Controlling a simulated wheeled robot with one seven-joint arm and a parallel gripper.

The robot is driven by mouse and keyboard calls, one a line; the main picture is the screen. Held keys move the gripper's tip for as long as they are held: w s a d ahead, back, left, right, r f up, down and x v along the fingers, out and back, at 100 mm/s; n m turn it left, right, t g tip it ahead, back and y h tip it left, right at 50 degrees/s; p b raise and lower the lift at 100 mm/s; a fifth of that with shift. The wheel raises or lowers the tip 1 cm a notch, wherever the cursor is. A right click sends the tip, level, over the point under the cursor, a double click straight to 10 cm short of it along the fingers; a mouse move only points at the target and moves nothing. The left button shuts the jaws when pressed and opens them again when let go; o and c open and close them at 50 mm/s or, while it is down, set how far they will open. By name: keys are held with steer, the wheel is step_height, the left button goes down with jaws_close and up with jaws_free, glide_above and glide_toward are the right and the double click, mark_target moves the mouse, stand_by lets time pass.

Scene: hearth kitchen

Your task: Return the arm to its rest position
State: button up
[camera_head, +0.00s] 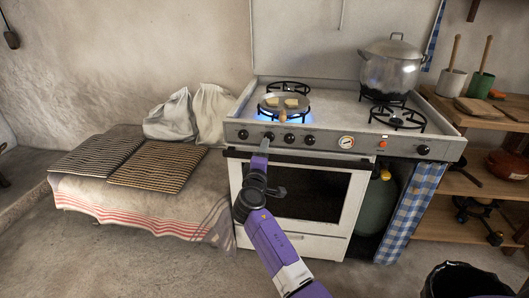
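My purple arm reaches up from the bottom of the picture toward the front of the white stove (328,134). My gripper (265,143) is at the arm's far end, in front of the left knobs of the stove panel. Its fingers are small and seen from behind, so I cannot tell whether they are open or shut, and no object shows in them. A small pan (272,103) with pale pieces in it sits on the front left burner, over a blue flame. The pan's handle (283,116) points toward the front, a little beyond my gripper.
A large lidded pot (390,72) stands on the back right burner. The oven door (306,190) is below my gripper. Left is a cloth-covered bench (150,208) with dark racks and white sacks (210,112). Wooden shelves (480,120) and a black bin (465,280) are right.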

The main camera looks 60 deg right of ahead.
stand_by(0.4)
steer(key=w+a+t+y, duration=0.2)
steer(key=a+t+y, duration=0.3)
steer(key=a, duration=0.6)
steer(key=s+a+f+m+t+y, duration=0.1)
steer(key=s+a+f+t+y, duration=0.15)
steer(key=s+a, duration=0.55)
steer(key=s+a+f+m+t+y, duration=0.1)
steer(key=s+a+f+t+y, duration=0.3)
steer(key=a, duration=0.9)
steer(key=s+a+r+g+y, duration=0.15)
steer(key=s+a, duration=0.25)
steer(key=s, duration=0.5)
steer(key=s+a+r+m+g+y, duration=0.1)
steer(key=s+a+y, duration=0.1)
steer(key=s+a, duration=0.5)
steer(key=s+a+r+g+y, duration=0.1)
steer(key=s+a+r+y, duration=0.1)
steer(key=s, duration=0.9)
step_height(320, 180, up, 13)
steer(key=p, duration=1.4)
steer(key=shift+w+m, duration=0.2)
steer(key=shift+m, duration=0.1)
